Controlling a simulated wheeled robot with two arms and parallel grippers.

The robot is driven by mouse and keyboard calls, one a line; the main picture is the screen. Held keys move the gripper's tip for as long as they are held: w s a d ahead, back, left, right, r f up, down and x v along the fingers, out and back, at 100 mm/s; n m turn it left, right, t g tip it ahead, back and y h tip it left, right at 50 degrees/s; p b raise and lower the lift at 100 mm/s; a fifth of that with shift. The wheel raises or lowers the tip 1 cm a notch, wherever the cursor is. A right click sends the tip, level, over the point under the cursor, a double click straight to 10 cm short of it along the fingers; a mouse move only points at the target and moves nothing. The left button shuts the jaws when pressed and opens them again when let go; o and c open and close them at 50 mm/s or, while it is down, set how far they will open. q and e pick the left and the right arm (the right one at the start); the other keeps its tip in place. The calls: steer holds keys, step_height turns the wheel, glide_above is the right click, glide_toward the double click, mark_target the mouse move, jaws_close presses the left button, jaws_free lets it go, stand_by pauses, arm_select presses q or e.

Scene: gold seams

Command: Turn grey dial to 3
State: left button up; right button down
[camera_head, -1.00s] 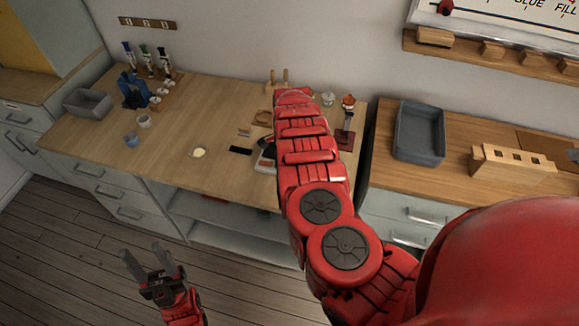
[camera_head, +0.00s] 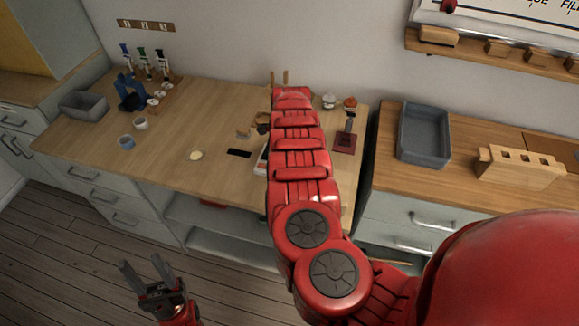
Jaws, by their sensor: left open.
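I cannot make out the grey dial in this view. A white and red device (camera_head: 262,160) on the wooden workbench (camera_head: 95,150) is mostly hidden behind my right arm, and I cannot tell whether it bears a dial. My left gripper (camera_head: 146,266) is open and empty at the lower left, over the floor in front of the bench. My right arm reaches up the middle over the bench, and its gripper is hidden behind the arm.
A grey bin (camera_head: 84,104), a blue stand (camera_head: 131,93), cups (camera_head: 127,142) and a cream disc (camera_head: 197,155) are on the bench. A dark red stand (camera_head: 345,142) is right of my arm. A blue-grey tray (camera_head: 425,135) and wooden block (camera_head: 518,166) occupy the right counter.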

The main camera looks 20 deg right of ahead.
stand_by(0.5)
steer(key=c, duration=0.7)
jaws_free()
step_height(320, 180, up, 17)
steer(key=b, duration=0.3)
steer(key=shift+r+b, duration=0.2)
steer(key=shift+b, duration=0.2)
